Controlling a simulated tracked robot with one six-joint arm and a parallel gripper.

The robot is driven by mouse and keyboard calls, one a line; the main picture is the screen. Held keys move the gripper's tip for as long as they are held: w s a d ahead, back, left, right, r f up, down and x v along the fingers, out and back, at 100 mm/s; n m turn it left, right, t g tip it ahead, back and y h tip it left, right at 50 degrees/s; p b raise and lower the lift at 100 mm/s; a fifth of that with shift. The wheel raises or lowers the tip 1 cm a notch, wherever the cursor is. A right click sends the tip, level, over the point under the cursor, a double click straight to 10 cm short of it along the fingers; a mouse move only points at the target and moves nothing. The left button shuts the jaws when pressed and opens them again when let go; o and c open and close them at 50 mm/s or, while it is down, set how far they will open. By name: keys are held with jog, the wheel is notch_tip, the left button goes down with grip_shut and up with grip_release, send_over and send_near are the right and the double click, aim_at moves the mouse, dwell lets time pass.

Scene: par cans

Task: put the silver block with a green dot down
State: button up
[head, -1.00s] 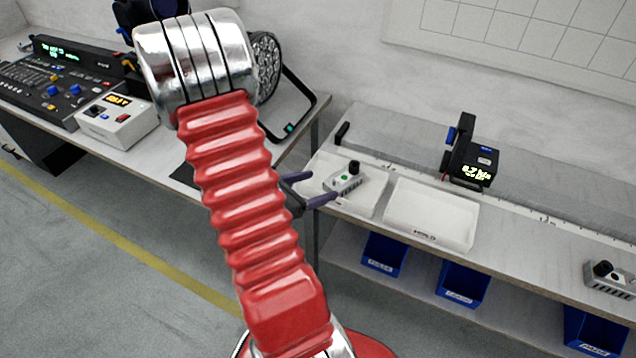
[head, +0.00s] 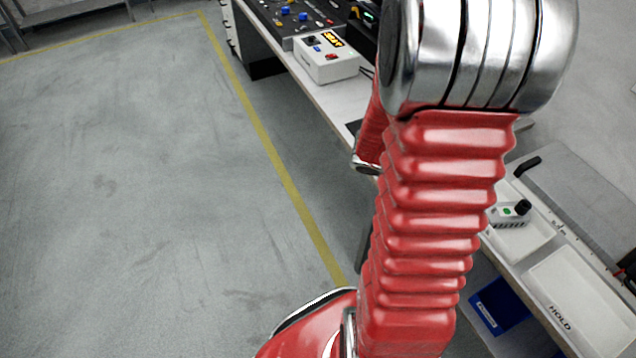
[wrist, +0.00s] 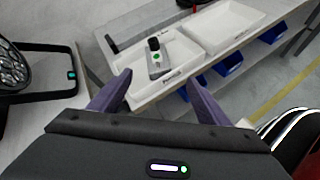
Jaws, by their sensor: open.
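The silver block with a green dot (head: 509,216) sits in the left white tray (head: 537,238) on the bench, with a black knob on top. It also shows in the wrist view (wrist: 157,62), standing inside the tray (wrist: 150,92) a short way beyond my fingertips. My gripper (wrist: 158,88) is open and empty, its two purple fingers spread apart and clear of the block. In the head view my red arm hides the gripper.
A second white tray (head: 580,305) marked HOLD is beside the first. Blue bins (head: 499,305) are below the bench. A white box with a display (head: 327,60) and a control desk stand farther back. A lamp (wrist: 14,70) is left in the wrist view. The floor at left is clear.

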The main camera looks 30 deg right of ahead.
jog(key=w+a+r+m+t+y, duration=0.2)
jog(key=w+a+r+t+y, duration=0.1)
jog(key=a, duration=0.9)
jog(key=w+a+r+m+t+y, duration=0.3)
jog(key=a+r, duration=0.4)
jog(key=a, duration=0.5)
jog(key=w+a+r+m+t+y, duration=0.2)
jog(key=w+a+r+t+y, duration=0.1)
jog(key=a, duration=1)
notch_tip(320, 180, up, 2)
jog(key=t+y, duration=0.1)
jog(key=t, duration=0.1)
jog(key=shift+w+r+m+t, duration=0.25)
jog(key=shift+m+t, duration=0.05)
jog(key=shift+m, duration=0.1)
